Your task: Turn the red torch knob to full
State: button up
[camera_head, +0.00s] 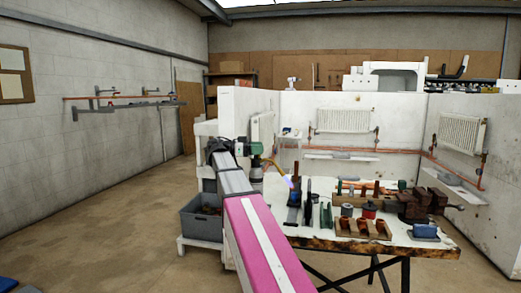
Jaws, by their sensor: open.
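My pink and grey arm reaches up from the bottom of the head view. At its far end is my dark gripper (216,146), small, open and with nothing visible in it. Just right of it stands the torch (270,164), with a green and dark body and a thin yellowish curved tube. The tube slopes down to the right to a bluish-violet glow at its tip. I cannot make out the red knob; it is too small or hidden near the gripper. Whether the gripper touches the torch I cannot tell.
A workbench (420,252) right of my arm carries a wooden rack (363,229), a vise (418,203), a blue block (425,231) and several tools. A grey crate (201,222) stands left of my arm. White partitions with radiators (343,121) stand behind.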

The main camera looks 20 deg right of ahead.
jog(key=shift+s+d, duration=0.15)
jog(key=shift+d, duration=0.35)
jog(key=c, duration=0.9)
